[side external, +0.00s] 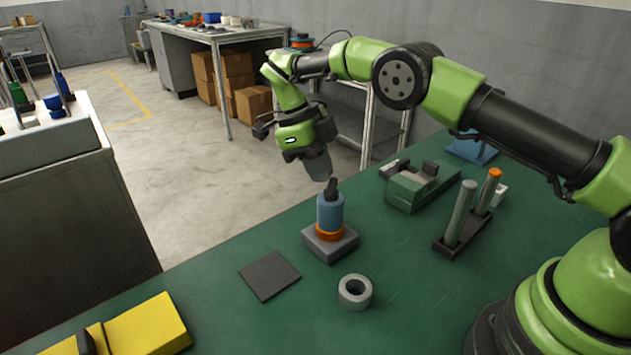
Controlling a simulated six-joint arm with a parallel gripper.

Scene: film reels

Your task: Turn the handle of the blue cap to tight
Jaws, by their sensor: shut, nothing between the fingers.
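The blue cap (330,212) stands upright on an orange ring (329,233) above a square grey base (330,246) on the green table. A short dark handle (331,187) sticks up from the top of the cap. My gripper (329,178) points down over the cap with its fingers shut and empty. Its fingertips are at or just above the handle; I cannot tell whether they touch it. The cap's markings, if any, are too small to read.
A grey ring (355,291) and a flat dark square plate (269,275) lie in front of the base. A green fixture (420,186) and a rack with two upright rods (462,220) stand to the right. A yellow block (148,326) lies at the front left.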

